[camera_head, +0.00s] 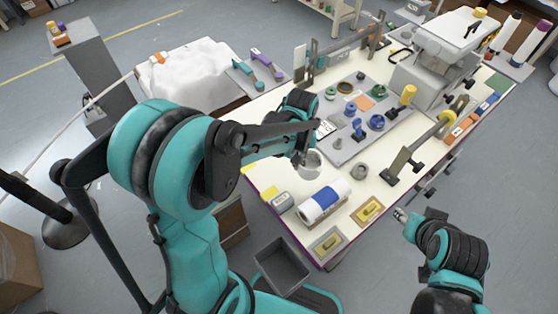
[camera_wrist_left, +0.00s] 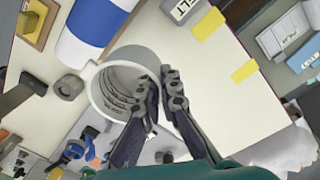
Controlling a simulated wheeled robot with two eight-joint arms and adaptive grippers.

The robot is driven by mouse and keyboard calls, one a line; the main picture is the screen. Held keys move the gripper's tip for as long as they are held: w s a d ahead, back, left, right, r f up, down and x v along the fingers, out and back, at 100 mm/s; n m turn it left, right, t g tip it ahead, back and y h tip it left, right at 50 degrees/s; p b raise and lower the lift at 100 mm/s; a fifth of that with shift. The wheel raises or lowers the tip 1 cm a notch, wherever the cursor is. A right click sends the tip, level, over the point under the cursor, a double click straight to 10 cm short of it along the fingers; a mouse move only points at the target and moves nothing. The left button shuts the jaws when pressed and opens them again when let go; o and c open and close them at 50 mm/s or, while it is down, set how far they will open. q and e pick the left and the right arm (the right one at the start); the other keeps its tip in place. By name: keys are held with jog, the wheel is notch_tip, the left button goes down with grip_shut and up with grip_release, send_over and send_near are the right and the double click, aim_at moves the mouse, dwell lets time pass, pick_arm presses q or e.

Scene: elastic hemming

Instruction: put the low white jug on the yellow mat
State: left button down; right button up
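The low white jug (camera_head: 312,164) is near the table's left edge, partly hidden by my left gripper (camera_head: 302,156). In the left wrist view the jug (camera_wrist_left: 103,97) shows its open mouth and ridged inside. My left gripper (camera_wrist_left: 160,84) has one finger inside the mouth and one outside, close together on the jug's rim. Whether the jug touches the table is unclear. A yellow-edged square mat (camera_head: 360,216) with a yellow piece on it lies near the front edge; I cannot tell if it is the task's mat. My right gripper (camera_head: 401,215) is beyond the table's front right edge, its opening unclear.
A blue and white roll (camera_head: 323,203) lies in front of the jug. A grey ring (camera_head: 359,171) stands to its right. A grey board (camera_head: 345,148) with blue and green parts is behind. Small yellow strips (camera_head: 270,193) mark the left tabletop.

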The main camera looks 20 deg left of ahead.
pick_arm(q)
jog(key=a+f+b, duration=0.1)
jog(key=a+f, duration=0.1)
jog(key=a, duration=0.1)
jog(key=a+f+b, duration=0.1)
jog(key=a+f, duration=0.1)
jog(key=a, duration=0.1)
jog(key=a+f+b, duration=0.1)
jog(key=a+f, duration=0.1)
jog(key=a, duration=0.1)
jog(key=shift+w+a, duration=0.35)
jog(key=shift+w, duration=0.05)
notch_tip(320, 180, down, 4)
jog(key=shift+f+b, duration=0.1)
jog(key=shift+b, duration=0.85)
jog(key=shift+r, duration=0.2)
jog(key=shift+f, duration=0.1)
jog(key=c, duration=2.2)
grip_release()
jog(key=shift+f, duration=0.15)
jog(key=o, duration=0.5)
